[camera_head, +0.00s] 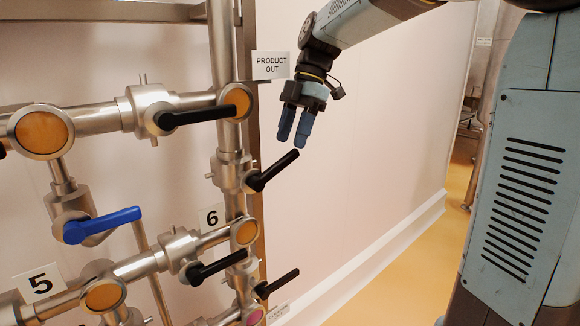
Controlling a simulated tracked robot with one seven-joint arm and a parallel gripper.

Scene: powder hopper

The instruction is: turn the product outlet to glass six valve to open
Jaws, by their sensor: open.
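The product outlet to glass six valve (230,172) sits on the vertical pipe below the PRODUCT OUT sign (271,66) and above the number 6 plate (212,217). Its black handle (275,171) points right and slightly up, across the pipe. Sight glass six (244,232) shows as an orange disc below the valve. My gripper (292,140) points down with its two blue fingers a little apart and nothing seen between them. In the picture the fingertips are just above the handle's outer end. I cannot tell whether they touch it.
Another black-handled valve (154,113) is on the upper horizontal pipe. A blue handle (102,225) is at lower left. More black handles (218,267) are below, near the number 5 plate (41,283). The pale wall (380,150) and yellow floor (390,265) to the right are clear.

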